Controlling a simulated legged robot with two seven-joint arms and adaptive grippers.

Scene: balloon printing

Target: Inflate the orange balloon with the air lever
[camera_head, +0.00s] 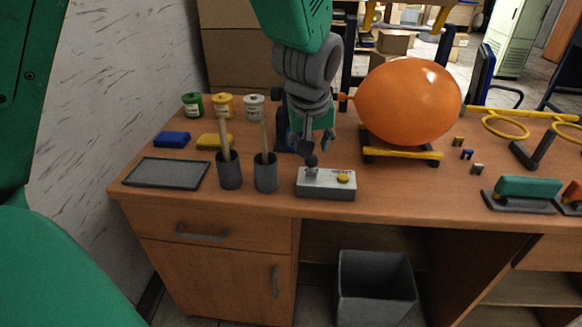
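The inflated orange balloon (408,101) sits above a dark stand with a yellow bar (402,151), its neck pointing left toward a part mostly hidden behind my gripper. The grey control box (326,188) lies on the desk in front, with a dark air lever (311,164) on its left and a yellow button (343,179) on its right. My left gripper (314,149) points down just above the lever, its fingers apart. Whether a finger touches the lever cannot be told. My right gripper is not in view.
Two dark cups with wooden-handled tools (229,172) stand left of the box, near a grey tray (166,174). Paint pots (223,106) and sponges (172,139) lie behind. Green-handled stamp (528,188) and yellow rings (505,127) are at right. A bin (374,291) stands below.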

